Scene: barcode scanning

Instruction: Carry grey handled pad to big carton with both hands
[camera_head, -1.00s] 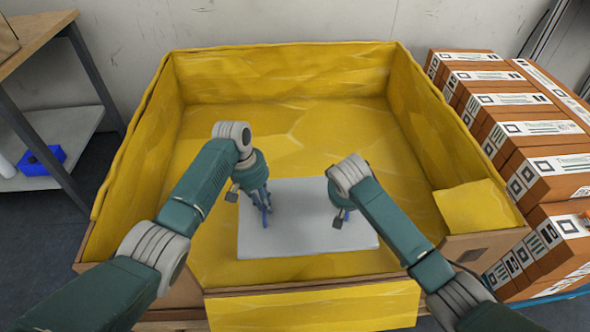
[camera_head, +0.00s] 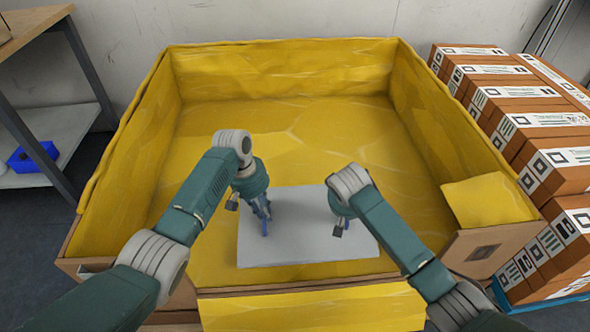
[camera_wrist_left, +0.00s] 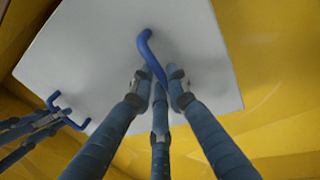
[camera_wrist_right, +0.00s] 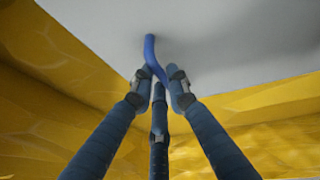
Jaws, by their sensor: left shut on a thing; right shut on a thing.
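The flat light-grey pad (camera_head: 300,250) is held level between both hands and shows within the big carton's opening, near its front edge. Its exact height above the carton floor is hard to tell. My left gripper (camera_head: 264,215) is shut on a blue handle (camera_wrist_left: 148,50) at the pad's left. My right gripper (camera_head: 340,228) is shut on the other blue handle (camera_wrist_right: 151,52) at the pad's right. The big carton (camera_head: 285,72) is open at the top and lined in yellow.
Stacked orange-brown boxes (camera_head: 515,92) with white labels stand close to the carton's right side. A shelf (camera_head: 62,135) with a blue item (camera_head: 35,157) is at the left. A wall is behind. The carton floor behind the pad is clear.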

